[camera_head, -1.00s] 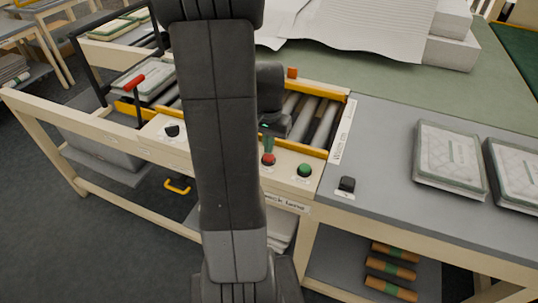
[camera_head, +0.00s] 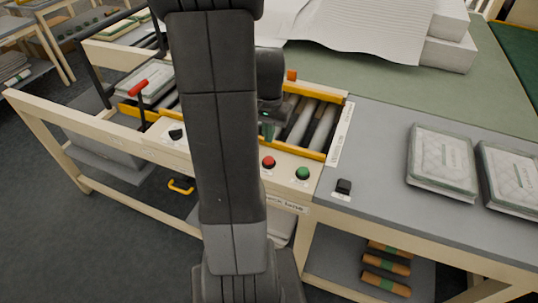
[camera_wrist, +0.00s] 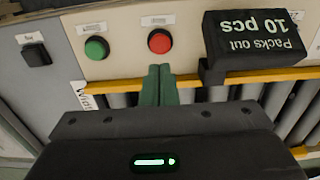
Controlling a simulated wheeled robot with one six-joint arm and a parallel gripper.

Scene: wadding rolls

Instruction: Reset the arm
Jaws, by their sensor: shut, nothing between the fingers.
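My arm rises through the middle of the head view and hides part of the bench and rollers behind it. My gripper (camera_head: 268,130) is beside the arm, over the front edge of the roller lane. In the wrist view its two green fingers (camera_wrist: 158,85) are shut together with nothing between them. They point toward the red button (camera_wrist: 160,41) and appear apart from it. The red button (camera_head: 268,162) also shows uncovered in the head view, with the green button (camera_head: 302,174) to its right.
A yellow-edged roller lane (camera_head: 318,125) lies behind the button panel. A black display (camera_wrist: 252,38) reads "Packs out 10 pcs". A black switch (camera_head: 343,187) sits on the grey table, with wrapped packs (camera_head: 441,160) further right.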

